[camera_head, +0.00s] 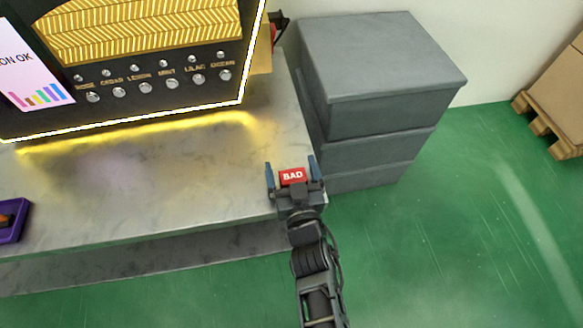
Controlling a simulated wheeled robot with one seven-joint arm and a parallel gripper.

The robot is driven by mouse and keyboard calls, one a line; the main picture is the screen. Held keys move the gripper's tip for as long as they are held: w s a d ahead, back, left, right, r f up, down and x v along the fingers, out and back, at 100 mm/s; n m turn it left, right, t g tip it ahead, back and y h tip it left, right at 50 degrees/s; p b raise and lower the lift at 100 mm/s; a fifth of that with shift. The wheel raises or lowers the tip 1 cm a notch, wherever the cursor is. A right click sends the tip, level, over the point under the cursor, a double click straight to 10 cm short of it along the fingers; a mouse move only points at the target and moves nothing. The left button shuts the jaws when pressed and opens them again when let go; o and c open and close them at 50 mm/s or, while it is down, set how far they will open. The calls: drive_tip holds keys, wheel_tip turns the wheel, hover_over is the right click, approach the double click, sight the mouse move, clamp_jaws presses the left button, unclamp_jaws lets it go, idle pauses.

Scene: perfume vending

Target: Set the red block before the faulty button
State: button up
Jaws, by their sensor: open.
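The red block (292,176), marked "BAD" in white, is at the right front corner of the grey counter. My gripper (291,166) is open, with one finger on each side of the block. I cannot tell whether the fingers touch it. The machine's row of round silver buttons (146,88) is at the upper left, with small knobs or lamps above. The labels read CEDAR, LEMON, MINT, LILAC and OCEAN; the leftmost is partly unclear. No button looks clearly different from the others, so I cannot tell which is faulty.
The counter (190,175) is clear between the block and the machine's lit lower edge. A screen (30,70) reading "ON OK" is left of the buttons. A purple tray (14,222) sits at far left. Grey stacked boxes (385,100) stand right of the counter.

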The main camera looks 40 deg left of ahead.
idle(0.3)
drive_tip(key=v, duration=0.7)
drive_tip(key=shift+s+r, duration=0.25)
drive_tip(key=s+d+f+m+t+h, duration=0.1)
drive_tip(key=s+d+m+t+h, duration=0.15)
drive_tip(key=d, duration=1.35)
drive_tip(key=s+d+r+m+h, duration=0.2)
drive_tip(key=s+d+r+h, duration=0.1)
drive_tip(key=s+d, duration=0.4)
drive_tip(key=s+d+r+m+t+h, duration=0.1)
drive_tip(key=s+d+r+m+h, duration=0.1)
drive_tip(key=s+d+r, duration=0.3)
drive_tip(key=s+d+h, duration=0.1)
drive_tip(key=s+d, duration=0.2)
drive_tip(key=d, duration=0.4)
drive_tip(key=shift+d+r+h, duration=0.25)
drive_tip(key=shift+d+h, duration=0.1)
drive_tip(key=s+d+r+m+h, duration=0.1)
drive_tip(key=s+r, duration=0.1)
drive_tip(key=r, duration=0.1)
drive_tip(key=s+d+r+m+h, duration=0.1)
drive_tip(key=s+r, duration=0.1)
drive_tip(key=r, duration=0.1)
drive_tip(key=s+d+r+m+h, duration=0.1)
drive_tip(key=s+d+r+h, duration=0.1)
drive_tip(key=s+r, duration=0.1)
drive_tip(key=shift+s+r, duration=0.1)
drive_tip(key=shift+r, duration=0.2)
